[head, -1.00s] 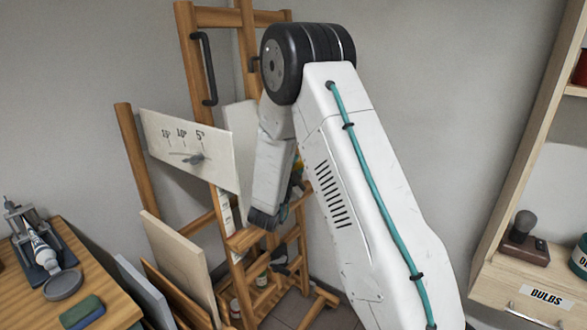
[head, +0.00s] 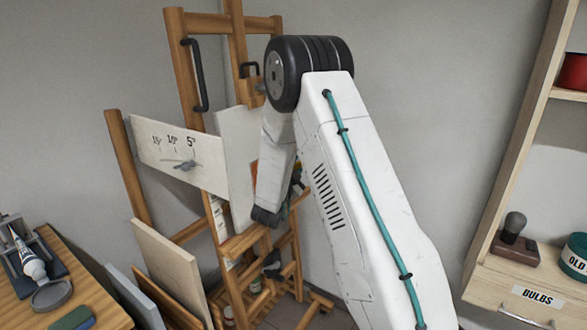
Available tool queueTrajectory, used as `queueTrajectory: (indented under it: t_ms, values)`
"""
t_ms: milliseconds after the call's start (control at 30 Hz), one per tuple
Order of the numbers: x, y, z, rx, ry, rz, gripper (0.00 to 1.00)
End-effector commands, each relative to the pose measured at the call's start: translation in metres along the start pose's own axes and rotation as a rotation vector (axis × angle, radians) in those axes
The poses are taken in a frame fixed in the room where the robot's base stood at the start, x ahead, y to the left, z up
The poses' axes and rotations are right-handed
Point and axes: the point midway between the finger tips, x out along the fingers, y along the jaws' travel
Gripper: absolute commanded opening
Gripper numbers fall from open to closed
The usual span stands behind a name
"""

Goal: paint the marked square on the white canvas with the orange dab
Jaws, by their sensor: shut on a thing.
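The white canvas (head: 236,150) stands on the wooden easel (head: 188,75), seen at a steep angle. Its lower right part is hidden behind my arm, and I cannot make out the marked square. A small orange patch (head: 254,170) shows between the canvas and my forearm. I cannot tell whether it is paint or another thing. My forearm hangs down in front of the easel, its dark lower end just above the easel's ledge (head: 240,243). My gripper's fingers and anything in them are hidden behind my arm. I see no brush.
A tilt scale board (head: 180,157) with a pointer is fixed on the easel's left. Blank panels (head: 170,268) lean below it. A wooden table (head: 98,308) with a paint tube (head: 32,262) is at left. A shelf unit (head: 515,170) with a BULBS drawer (head: 538,298) is at right.

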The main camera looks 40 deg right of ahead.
Motion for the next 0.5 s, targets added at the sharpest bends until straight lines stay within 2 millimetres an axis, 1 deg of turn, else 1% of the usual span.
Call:
queueTrajectory:
  t_ms: [233,500]
  values:
    - [0.006,0.002,0.000,0.001,0.000,-0.001,0.00]
    - [0.022,0.007,0.001,0.000,0.000,0.000,0.00]
